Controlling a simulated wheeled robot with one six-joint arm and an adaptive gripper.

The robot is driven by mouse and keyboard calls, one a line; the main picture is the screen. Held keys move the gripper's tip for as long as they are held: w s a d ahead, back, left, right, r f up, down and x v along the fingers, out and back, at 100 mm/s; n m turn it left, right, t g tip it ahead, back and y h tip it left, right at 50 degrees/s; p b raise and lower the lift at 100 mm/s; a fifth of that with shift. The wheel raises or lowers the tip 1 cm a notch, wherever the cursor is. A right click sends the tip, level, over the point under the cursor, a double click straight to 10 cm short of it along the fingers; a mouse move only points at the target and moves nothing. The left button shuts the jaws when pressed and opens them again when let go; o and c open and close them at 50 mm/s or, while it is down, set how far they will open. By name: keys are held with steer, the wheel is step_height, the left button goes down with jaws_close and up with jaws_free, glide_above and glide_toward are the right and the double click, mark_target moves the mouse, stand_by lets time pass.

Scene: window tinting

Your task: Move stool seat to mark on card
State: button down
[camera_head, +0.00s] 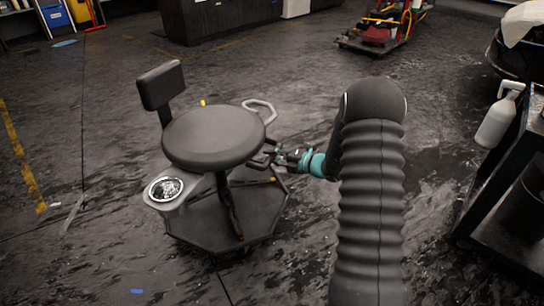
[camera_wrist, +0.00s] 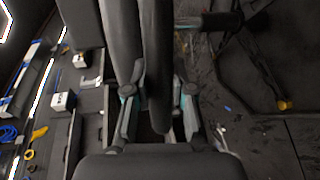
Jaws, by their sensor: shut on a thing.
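The stool has a round black seat (camera_head: 213,137) and a small backrest (camera_head: 161,84) and stands on a dark angular base (camera_head: 222,225). My gripper (camera_head: 272,154) is at the right side of the stool, just below the seat's edge. In the wrist view, my gripper (camera_wrist: 159,115) is shut on a dark bar (camera_wrist: 155,65) that runs between its fingers. The bar seems to belong to the stool; its far end is not clear. A light grey looped handle (camera_head: 261,110) sits above my gripper. I cannot make out a card or a mark.
A grey tray with a round silver dish (camera_head: 166,188) sticks out at the stool's front left. A black cart with a spray bottle (camera_head: 497,120) stands at the right. A red machine (camera_head: 378,35) is at the back. The dark floor around the stool is mostly clear.

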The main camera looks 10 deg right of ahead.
mark_target(261, 142)
step_height(261, 142, up, 5)
steer(key=p, duration=0.4)
steer(key=shift+r, duration=0.15)
steer(key=c, duration=1)
jaws_free()
steer(key=v, duration=1.2)
